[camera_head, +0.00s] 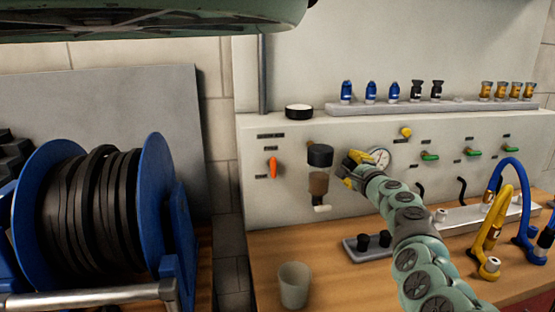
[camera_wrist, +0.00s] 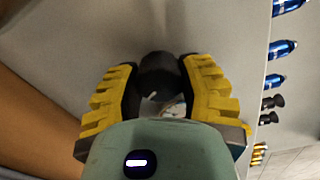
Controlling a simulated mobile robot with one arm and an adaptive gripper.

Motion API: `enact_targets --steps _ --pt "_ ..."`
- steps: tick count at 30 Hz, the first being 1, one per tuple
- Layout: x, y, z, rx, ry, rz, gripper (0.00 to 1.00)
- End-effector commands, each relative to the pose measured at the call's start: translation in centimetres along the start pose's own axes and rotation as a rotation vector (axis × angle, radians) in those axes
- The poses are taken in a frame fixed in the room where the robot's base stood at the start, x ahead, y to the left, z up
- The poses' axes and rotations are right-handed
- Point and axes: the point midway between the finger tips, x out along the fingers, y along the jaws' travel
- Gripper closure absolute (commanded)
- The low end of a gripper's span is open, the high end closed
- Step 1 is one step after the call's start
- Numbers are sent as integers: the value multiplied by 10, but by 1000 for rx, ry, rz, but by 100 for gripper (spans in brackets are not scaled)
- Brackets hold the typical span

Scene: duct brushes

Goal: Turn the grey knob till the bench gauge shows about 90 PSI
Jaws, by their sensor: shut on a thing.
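My gripper (camera_head: 352,171) has yellow-padded fingers and is at the upright panel, just left of the bench gauge. In the wrist view my gripper (camera_wrist: 157,88) is shut on a dark round part, the grey knob (camera_wrist: 158,72), with a finger on each side. In the head view my fingers hide the knob. The bench gauge (camera_head: 379,157) is a round white dial, partly covered by my wrist. A piece of the dial also shows between my fingers in the wrist view (camera_wrist: 172,109). Its needle and figures are too small to read.
A black-topped unit with a brown bowl (camera_head: 319,182) hangs close left of my gripper. An orange lever (camera_head: 273,167), a yellow knob (camera_head: 406,132) and green levers are also on the panel. A cup (camera_head: 293,285) and hose fittings stand on the bench. A hose reel (camera_head: 150,200) is left.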

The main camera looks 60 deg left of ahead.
Motion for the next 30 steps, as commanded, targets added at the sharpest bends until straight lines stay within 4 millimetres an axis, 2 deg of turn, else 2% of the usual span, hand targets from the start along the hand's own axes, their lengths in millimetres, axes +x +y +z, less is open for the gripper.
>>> enact_targets --steps 4,5,14,23,30 --pt "-1 2 -3 -3 7 3 96" --pt "-1 2 -3 -3 7 3 56" --pt "0 1 -2 -2 4 2 25" --pt "-1 1 -1 -2 2 1 25" --pt "-10 1 1 1 -2 -4 25"
